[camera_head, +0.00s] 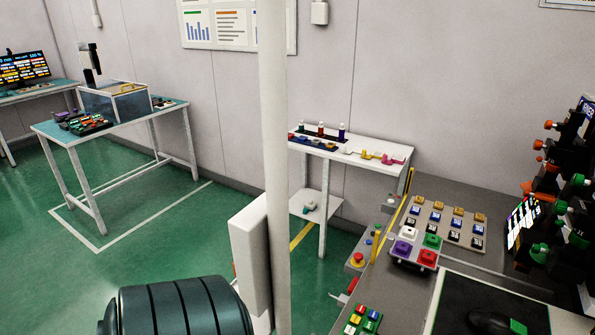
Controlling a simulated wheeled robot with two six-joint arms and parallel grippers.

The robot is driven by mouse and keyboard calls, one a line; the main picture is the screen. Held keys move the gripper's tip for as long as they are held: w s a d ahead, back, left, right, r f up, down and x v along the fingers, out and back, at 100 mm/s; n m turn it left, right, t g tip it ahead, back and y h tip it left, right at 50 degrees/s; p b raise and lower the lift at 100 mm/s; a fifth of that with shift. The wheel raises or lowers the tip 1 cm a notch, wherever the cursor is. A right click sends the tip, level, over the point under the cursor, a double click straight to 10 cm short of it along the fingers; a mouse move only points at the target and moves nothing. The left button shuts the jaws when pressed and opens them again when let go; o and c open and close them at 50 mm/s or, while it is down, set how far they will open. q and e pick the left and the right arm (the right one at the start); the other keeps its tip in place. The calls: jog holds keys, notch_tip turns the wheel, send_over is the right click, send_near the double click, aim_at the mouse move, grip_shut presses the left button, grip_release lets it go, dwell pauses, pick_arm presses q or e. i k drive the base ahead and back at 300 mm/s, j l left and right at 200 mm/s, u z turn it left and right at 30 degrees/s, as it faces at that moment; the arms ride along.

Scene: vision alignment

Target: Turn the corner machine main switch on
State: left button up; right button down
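The machine bench (455,275) stands in the right corner, with a grey surface and several devices. A button panel (405,262) on it carries white, purple, green and red push buttons. Neither of my grippers shows in this view.
A white pole (272,150) and white block (250,255) partly block the middle. A dark ribbed cylinder (180,308) fills the bottom left. A white side table (370,148) stands by the wall; another table (55,130) is left. Green floor (150,245) is open between.

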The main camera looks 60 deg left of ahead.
aim_at(355, 280)
jog(key=k+j+u, duration=0.25)
jog(key=j, duration=0.85)
jog(key=j+u, duration=0.2)
jog(key=j, duration=0.9)
